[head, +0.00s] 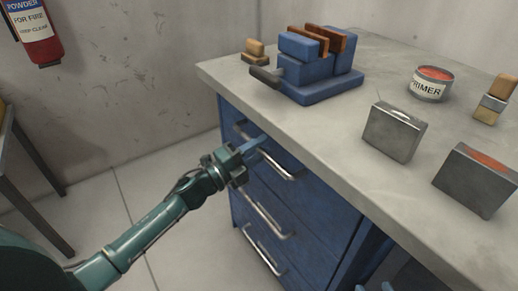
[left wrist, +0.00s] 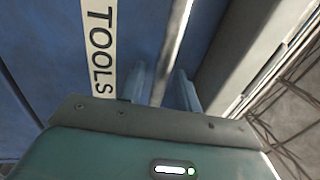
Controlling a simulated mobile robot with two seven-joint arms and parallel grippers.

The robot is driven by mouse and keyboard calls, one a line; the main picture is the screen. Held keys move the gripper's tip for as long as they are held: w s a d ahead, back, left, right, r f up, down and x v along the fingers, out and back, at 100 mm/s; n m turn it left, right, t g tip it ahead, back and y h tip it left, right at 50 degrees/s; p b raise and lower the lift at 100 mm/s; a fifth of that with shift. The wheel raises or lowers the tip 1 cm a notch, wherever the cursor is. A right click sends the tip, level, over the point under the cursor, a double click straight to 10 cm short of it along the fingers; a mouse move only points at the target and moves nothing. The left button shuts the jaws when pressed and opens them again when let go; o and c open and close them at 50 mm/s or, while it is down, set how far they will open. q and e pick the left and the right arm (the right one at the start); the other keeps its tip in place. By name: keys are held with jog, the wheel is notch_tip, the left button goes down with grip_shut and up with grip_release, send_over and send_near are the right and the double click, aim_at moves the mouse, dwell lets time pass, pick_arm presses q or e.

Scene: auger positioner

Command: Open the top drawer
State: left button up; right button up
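The top drawer (head: 306,188) is a blue front just under the worktop and looks closed. Its metal bar handle (head: 284,174) runs along the front. My left gripper (head: 262,143) is at the far-left part of this handle. In the left wrist view, the handle (left wrist: 173,45) passes between the two fingers (left wrist: 162,88), with a gap visible beside it, so the gripper looks open around the bar. A white TOOLS label (left wrist: 100,45) is on the blue front. Blue-grey tips at the bottom edge of the head view may be my right gripper (head: 375,287); its opening is unclear.
Lower drawers with bar handles (head: 265,221) sit below. The grey worktop (head: 350,75) overhangs the drawers. On it stand a blue vise (head: 305,75), a PRIMER can (head: 431,84), two metal boxes (head: 394,132) and brushes. A fire extinguisher (head: 34,30) hangs at left. The floor in front is clear.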

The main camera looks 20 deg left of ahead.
pick_arm(q)
grip_shut()
dwell(0.4)
